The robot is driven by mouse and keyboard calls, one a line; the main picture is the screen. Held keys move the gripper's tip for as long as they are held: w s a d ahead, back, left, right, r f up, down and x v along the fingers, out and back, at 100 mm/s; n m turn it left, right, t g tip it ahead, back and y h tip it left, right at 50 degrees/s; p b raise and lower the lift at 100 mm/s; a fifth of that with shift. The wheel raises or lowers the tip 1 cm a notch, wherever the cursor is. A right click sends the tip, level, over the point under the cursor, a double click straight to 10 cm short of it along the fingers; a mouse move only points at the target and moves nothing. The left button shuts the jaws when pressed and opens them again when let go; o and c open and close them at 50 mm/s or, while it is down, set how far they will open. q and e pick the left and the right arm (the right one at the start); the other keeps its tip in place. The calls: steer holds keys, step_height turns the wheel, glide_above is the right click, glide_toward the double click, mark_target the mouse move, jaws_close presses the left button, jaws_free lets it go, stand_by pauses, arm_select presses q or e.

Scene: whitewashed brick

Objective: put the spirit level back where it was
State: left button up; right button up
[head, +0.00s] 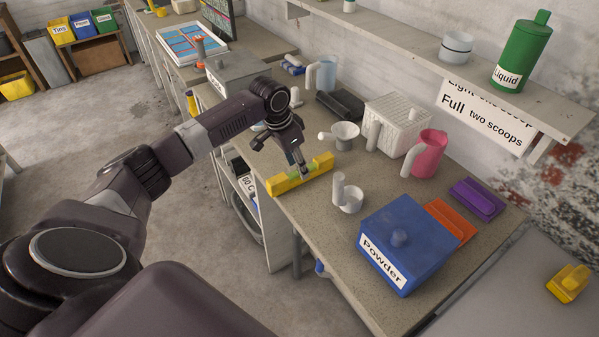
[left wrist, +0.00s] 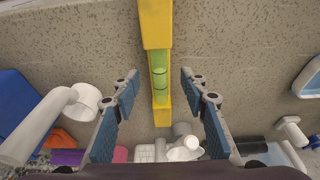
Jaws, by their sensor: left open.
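The yellow spirit level (head: 321,163) with a green vial lies on the speckled worktop (head: 325,225), close to its front edge. In the left wrist view the level (left wrist: 156,25) runs from the top edge down between my fingers, with its green vial in the middle. My left gripper (head: 300,168) is open and points down over the level, one finger on each side. In the left wrist view a gap shows between each blue finger pad and the level. My right gripper is in neither view.
A small white scoop (head: 349,200) and the blue Powder box (head: 405,243) stand right of the level. A white funnel-like cup (head: 345,135), a white basket (head: 398,125) and a pink jug (head: 427,153) stand behind. A grey lidded box (head: 238,72) stands further left.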

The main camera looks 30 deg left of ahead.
arm_select(q)
steer(key=b+v, duration=0.1)
steer(key=v, duration=0.6)
steer(key=shift+s+r, duration=0.1)
steer(key=shift+r, duration=0.25)
steer(key=shift+s+r, duration=0.1)
steer(key=shift+r, duration=0.25)
